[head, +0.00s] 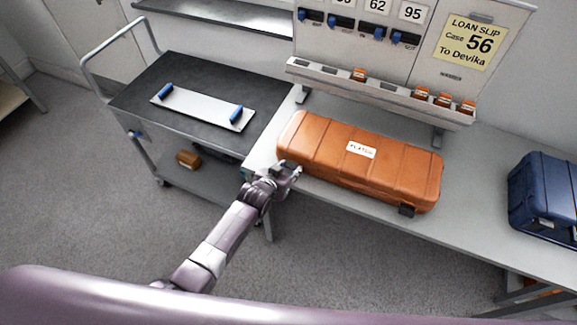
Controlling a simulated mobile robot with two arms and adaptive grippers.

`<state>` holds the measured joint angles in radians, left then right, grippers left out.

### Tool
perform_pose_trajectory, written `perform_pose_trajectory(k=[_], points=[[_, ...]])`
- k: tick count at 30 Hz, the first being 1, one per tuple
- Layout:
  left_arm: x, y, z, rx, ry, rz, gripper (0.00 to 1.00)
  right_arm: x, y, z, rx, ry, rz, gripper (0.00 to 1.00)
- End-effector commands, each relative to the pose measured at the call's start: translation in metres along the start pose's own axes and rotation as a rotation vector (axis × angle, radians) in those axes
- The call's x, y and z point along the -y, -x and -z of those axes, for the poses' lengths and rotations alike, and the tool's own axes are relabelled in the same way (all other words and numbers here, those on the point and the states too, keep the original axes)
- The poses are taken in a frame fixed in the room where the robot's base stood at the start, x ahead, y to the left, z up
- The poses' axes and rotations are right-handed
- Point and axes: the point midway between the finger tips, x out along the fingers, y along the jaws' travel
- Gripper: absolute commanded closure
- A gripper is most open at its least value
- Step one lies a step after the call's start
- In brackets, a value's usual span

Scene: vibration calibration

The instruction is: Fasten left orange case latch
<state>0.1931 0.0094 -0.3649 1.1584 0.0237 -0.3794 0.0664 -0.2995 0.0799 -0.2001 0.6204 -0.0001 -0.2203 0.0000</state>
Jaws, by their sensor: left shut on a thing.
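The orange case (340,158) lies closed on the grey workbench, with a white label on its lid. My left gripper (292,168) is at the left end of the case's front side and is shut on the left latch, which the fingers mostly hide. The right latch (407,211) shows as a dark piece on the front side near the case's right end; I cannot tell whether it is fastened. My right gripper is not in view.
A blue case (545,195) stands on the workbench (470,215) at the right. A dark-topped cart (190,75) bearing a white plate with blue handles stands at the left. A board (400,45) with numbered tags and a loan slip rises behind the orange case.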

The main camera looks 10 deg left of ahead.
Motion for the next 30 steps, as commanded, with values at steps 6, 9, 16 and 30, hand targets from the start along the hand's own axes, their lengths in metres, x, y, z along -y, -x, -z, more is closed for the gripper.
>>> perform_pose_trajectory(k=[6, 9, 16, 30], points=[[0.0001, -0.0003, 0.0005, 0.008, -0.001, 0.0, 0.91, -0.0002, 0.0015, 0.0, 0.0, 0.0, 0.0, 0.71], [0.0001, -0.0004, 0.0005, 0.007, 0.0, 0.0, 0.91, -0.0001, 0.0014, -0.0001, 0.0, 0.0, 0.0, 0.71], [0.0001, -0.0003, 0.0005, 0.007, 0.0, 0.0, 0.56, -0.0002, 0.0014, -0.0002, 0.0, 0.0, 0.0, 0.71], [0.0, 0.0043, -0.0004, 0.007, 0.0, 0.0, 0.49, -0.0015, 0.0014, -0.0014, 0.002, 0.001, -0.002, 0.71]])
